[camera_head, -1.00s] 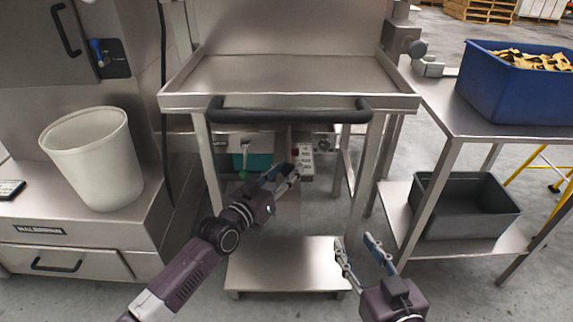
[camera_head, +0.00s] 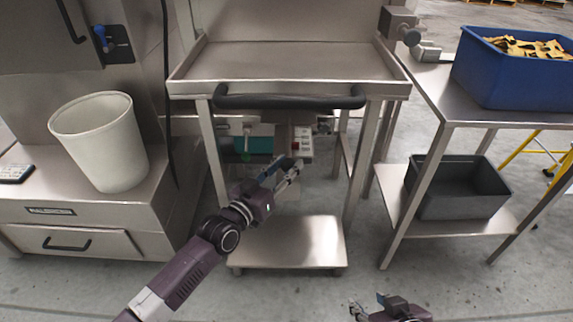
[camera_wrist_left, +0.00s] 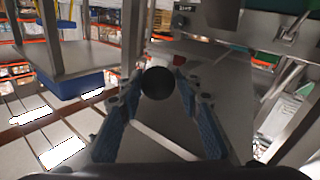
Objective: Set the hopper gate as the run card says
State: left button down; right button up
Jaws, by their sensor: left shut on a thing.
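My left gripper (camera_head: 288,175) reaches under the steel tray stand, close to a small box with a red button (camera_head: 302,142). In the left wrist view my left gripper (camera_wrist_left: 158,95) has its blue-padded fingers on either side of a round black knob (camera_wrist_left: 157,83), and it is shut on it. What the knob is fixed to is hidden. My right gripper (camera_head: 370,305) is low at the bottom edge, its fingers apart and empty. A blue handle (camera_head: 102,38) sits on a dark plate on the left machine. I cannot make out a readable run card or the hopper gate.
The steel tray stand (camera_head: 290,72) with a black push bar (camera_head: 290,97) overhangs my left gripper. A white bucket (camera_head: 103,145) stands left. A blue bin (camera_head: 510,75) and a grey bin (camera_head: 455,190) are on the right table. A lower shelf (camera_head: 285,243) is bare.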

pick_arm(q)
jog(key=shift+s+d, duration=0.25)
jog(key=shift+d, duration=0.15)
jog(key=c, duration=1.7)
grip_release()
jog(key=shift+o, duration=1)
jog(key=shift+r, duration=0.1)
jog(key=shift+a, duration=0.15)
jog(key=shift+s+a, duration=0.25)
jog(key=shift+a, duration=0.05)
jog(key=v, duration=1.1)
jog(key=shift+s, duration=0.1)
